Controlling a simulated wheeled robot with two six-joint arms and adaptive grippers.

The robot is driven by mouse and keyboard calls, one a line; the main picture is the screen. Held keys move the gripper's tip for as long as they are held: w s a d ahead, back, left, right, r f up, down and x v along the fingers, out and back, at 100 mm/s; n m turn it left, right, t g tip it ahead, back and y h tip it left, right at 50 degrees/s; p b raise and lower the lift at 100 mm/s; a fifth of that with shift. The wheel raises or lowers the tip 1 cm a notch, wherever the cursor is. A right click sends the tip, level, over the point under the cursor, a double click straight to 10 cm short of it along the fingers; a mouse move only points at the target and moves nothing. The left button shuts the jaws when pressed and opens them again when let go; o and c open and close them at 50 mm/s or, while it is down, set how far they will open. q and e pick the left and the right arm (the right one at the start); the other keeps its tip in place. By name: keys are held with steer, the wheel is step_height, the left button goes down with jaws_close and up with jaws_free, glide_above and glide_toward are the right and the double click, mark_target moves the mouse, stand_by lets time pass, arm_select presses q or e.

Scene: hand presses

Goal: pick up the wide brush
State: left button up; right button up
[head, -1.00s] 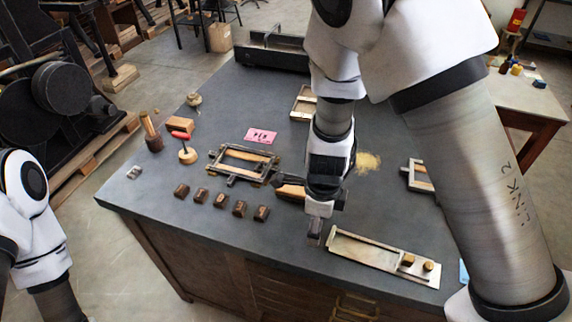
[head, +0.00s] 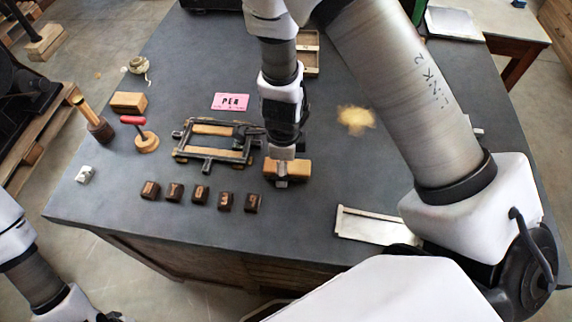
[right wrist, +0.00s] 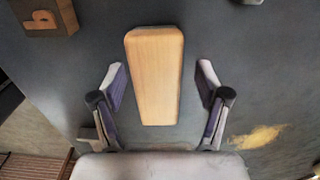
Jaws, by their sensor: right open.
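The wide brush (head: 299,171) lies on the dark tabletop, right of the black-framed wooden frame. In the right wrist view only its long, pale wooden top (right wrist: 154,78) shows; any bristles are hidden beneath. My right gripper (head: 283,178) is directly above the brush, pointing down. In the right wrist view its open fingers stand one on each side of the brush, with a gap on both sides. My left arm shows at the lower left, but its gripper is out of view.
The frame (head: 214,144) is close on the left. Several dark type blocks (head: 200,194) line the front. A pink card (head: 231,101) and yellow powder (head: 355,119) lie behind. A metal tray (head: 370,226) lies front right. Bare tabletop lies between brush and tray.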

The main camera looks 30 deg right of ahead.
steer(key=shift+w, duration=0.1)
steer(key=shift+r, duration=0.1)
steer(key=shift+s+r, duration=0.1)
steer(key=shift+s, duration=0.25)
steer(key=c, duration=1.2)
arm_select(q)
steer(key=shift+s+r, duration=0.15)
steer(key=shift+s, duration=0.1)
arm_select(e)
steer(key=shift+c, duration=0.5)
